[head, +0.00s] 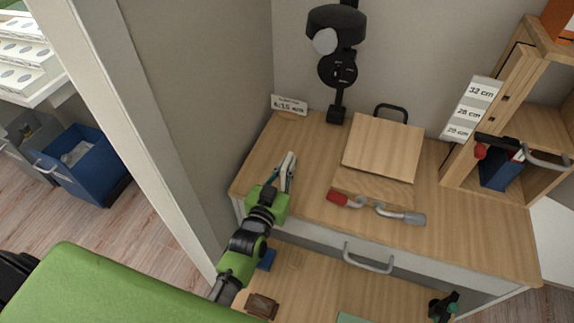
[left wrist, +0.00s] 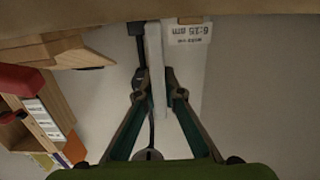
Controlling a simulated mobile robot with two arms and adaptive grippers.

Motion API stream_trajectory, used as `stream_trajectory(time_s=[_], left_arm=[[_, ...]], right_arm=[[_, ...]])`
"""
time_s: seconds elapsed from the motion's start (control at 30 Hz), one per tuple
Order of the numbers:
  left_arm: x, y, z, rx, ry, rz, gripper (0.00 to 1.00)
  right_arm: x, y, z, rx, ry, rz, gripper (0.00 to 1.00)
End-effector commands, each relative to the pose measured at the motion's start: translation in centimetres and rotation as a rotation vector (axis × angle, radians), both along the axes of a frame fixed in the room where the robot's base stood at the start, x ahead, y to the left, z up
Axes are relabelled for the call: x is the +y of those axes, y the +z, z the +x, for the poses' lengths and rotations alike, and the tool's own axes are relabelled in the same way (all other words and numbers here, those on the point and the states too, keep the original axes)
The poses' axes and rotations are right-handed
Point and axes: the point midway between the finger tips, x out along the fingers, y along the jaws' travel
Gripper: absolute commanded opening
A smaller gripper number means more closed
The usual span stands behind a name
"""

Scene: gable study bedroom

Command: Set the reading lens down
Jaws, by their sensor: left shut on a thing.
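My left gripper (head: 287,176) is at the left part of the wooden desk top (head: 305,135). It is shut on a narrow pale bar (head: 290,160), which I take to be the reading lens. In the left wrist view the fingertips (left wrist: 170,84) close on both sides of the pale bar (left wrist: 155,50). That view is upside down, and the bar's far end reaches toward the desk surface (left wrist: 90,18) at the top. I cannot tell whether the bar touches the desk.
A time sign (head: 289,105) and a black stand (head: 338,72) are at the back. A wooden board (head: 383,148) and a red-and-grey-ended item (head: 373,206) are to the right, before a wooden shelf unit (head: 515,110). A drawer handle (head: 368,260) juts out in front.

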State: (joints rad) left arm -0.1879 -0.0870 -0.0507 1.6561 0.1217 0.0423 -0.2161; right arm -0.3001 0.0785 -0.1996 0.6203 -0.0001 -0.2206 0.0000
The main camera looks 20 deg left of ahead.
Motion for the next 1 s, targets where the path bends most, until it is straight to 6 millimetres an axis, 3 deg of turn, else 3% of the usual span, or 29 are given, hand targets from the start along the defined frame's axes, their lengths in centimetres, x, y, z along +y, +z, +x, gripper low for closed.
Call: stream_trajectory(time_s=[0.07, 0.1, 0.13, 0.57, 0.77, 1.0], left_arm=[[0.0, -0.4, 0.0, 0.000, 0.000, 0.000, 0.00], [0.0, -0.3, 0.0, 0.000, 0.000, 0.000, 0.16], [0.0, -0.3, 0.0, 0.000, 0.000, 0.000, 0.24], [0.0, 0.3, 0.0, 0.000, 0.000, 0.000, 0.25], [0.1, 0.1, -3.1, 0.004, 0.000, 0.000, 0.25], [0.3, 0.3, -8.0, 0.004, 0.000, 0.001, 0.25]], right_arm=[[-0.1, -0.2, -0.1, 0.001, 0.000, 0.000, 0.40], [-0.1, -0.2, -0.1, 0.001, 0.000, -0.001, 0.40], [-0.1, -0.1, -0.1, 0.001, 0.000, -0.001, 0.40], [-0.2, 0.2, -0.1, 0.001, 0.001, -0.002, 0.40], [-0.2, -0.1, 0.0, 0.001, 0.001, -0.002, 0.40], [-0.2, -0.4, 0.0, 0.001, 0.001, -0.002, 0.40]])
